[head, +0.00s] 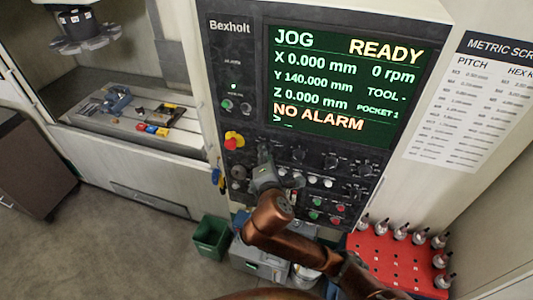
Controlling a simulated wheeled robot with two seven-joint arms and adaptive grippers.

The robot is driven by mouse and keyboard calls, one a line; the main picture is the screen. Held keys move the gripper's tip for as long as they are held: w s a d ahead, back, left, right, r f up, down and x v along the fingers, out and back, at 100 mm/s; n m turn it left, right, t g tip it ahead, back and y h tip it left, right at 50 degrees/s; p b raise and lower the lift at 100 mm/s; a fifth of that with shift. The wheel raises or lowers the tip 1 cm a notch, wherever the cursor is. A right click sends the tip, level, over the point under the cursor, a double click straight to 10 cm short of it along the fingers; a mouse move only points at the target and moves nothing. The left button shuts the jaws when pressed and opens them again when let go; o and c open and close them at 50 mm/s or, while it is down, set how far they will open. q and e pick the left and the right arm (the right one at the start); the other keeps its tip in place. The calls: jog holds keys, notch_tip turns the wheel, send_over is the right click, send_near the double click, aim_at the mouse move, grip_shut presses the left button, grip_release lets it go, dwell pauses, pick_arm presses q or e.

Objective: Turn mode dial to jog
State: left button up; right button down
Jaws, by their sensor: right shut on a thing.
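The dark control panel (223,62) carries a green screen (340,70) reading JOG, READY and NO ALARM. My right gripper (264,155) is at the panel just below the screen's left corner, shut on a knob there, which looks to be the mode dial. The gripper and wrist cover the dial, so its pointer and markings cannot be read. My left gripper is not in view.
A red and yellow emergency stop (233,140) is just left of my gripper. Small knobs (298,154) and coloured buttons sit to its right. A green bin (211,237) and a red tool-holder tray (385,250) are below.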

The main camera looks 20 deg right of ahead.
jog(key=shift+f+n, duration=0.1)
jog(key=shift+n, duration=0.3)
jog(key=shift+f+g, duration=0.1)
jog(key=shift+g, duration=0.2)
jog(key=c, duration=1.6)
grip_release()
jog(key=v, duration=1.2)
jog(key=shift+a, duration=0.15)
